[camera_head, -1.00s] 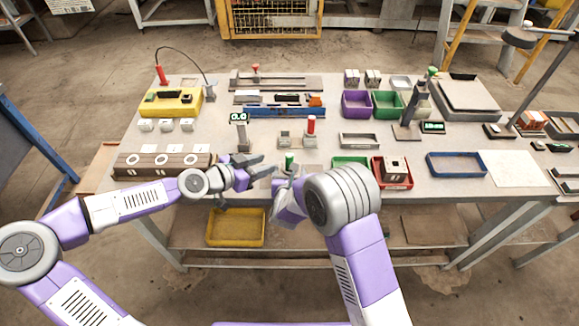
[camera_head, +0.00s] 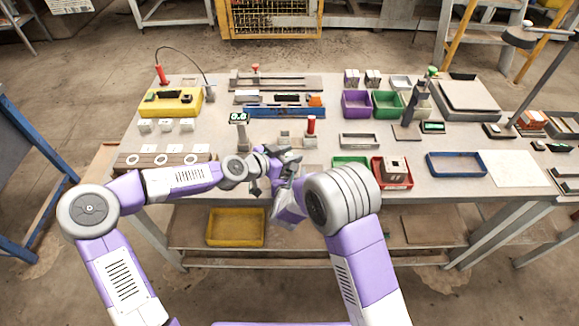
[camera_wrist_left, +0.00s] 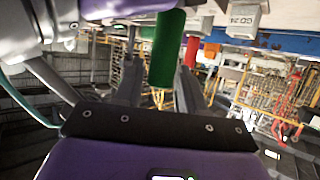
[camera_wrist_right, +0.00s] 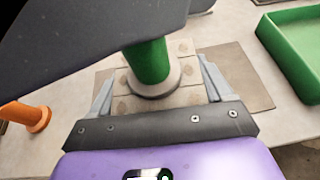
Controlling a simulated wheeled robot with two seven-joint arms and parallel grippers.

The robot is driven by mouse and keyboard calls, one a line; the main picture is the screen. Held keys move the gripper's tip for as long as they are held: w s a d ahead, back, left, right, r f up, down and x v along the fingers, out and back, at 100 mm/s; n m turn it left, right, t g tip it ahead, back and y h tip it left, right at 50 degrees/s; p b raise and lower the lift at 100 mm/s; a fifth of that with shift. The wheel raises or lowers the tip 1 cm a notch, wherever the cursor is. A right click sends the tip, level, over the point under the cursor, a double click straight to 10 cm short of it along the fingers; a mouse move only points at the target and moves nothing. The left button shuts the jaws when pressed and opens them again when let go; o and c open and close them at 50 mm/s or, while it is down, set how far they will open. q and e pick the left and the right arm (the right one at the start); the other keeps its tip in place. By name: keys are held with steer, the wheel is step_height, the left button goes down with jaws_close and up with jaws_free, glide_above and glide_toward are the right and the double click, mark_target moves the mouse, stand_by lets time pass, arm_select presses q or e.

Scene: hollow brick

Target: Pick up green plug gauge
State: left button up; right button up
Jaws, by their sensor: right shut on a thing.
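The green plug gauge (camera_wrist_right: 148,62) stands upright at a pale block with round spots (camera_wrist_right: 188,97); its light collar sits against the block. My right gripper (camera_wrist_right: 157,88) is shut on this block, one finger at each side. In the head view the right gripper (camera_head: 287,180) is partly covered by my left gripper (camera_head: 284,160). In the left wrist view the green handle (camera_wrist_left: 167,50) is between the left fingers, which look open around it. The left gripper hides the top of the gauge in the right wrist view.
A red-handled gauge (camera_head: 311,124) stands just behind. A green tray (camera_head: 350,161) and a red tray with a block (camera_head: 407,184) lie to the right. The white sheet (camera_head: 512,168) area is clear.

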arm_select(q)
steer(key=shift+c, duration=0.2)
jaws_close()
steer(key=shift+r, duration=0.1)
step_height(320, 180, up, 10)
steer(key=shift+f, duration=0.1)
stand_by(0.5)
arm_select(e)
steer(key=o, duration=1.2)
